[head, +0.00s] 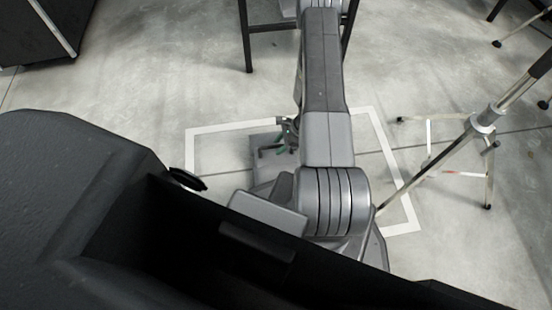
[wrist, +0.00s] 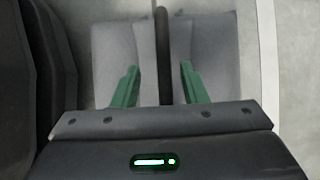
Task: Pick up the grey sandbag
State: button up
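The grey sandbag (wrist: 213,50) lies on the floor and fills much of the wrist view, with a dark strap handle (wrist: 161,45) running up its middle. My gripper (wrist: 160,82) has two green fingers, one on each side of the strap. The fingers are apart, with a visible gap between each and the strap. Fingertip height against the bag is hard to tell.
A white tape outline (head: 190,150) surrounds the sandbag on the concrete floor. A silver stand (head: 485,125) with spread legs is at right. A dark-legged table or stool (head: 247,45) is at the back, and a black case (head: 35,35) at upper left. Floor between them is clear.

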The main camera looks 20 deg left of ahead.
aim_at(273, 148)
jog(key=b+x, duration=0.1)
jog(key=x, duration=0.3)
jog(key=shift+w+a+b, duration=0.1)
jog(key=shift+a+b, duration=0.15)
jog(key=shift+b, duration=0.05)
grip_shut()
jog(key=shift+r, duration=0.15)
dwell(0.9)
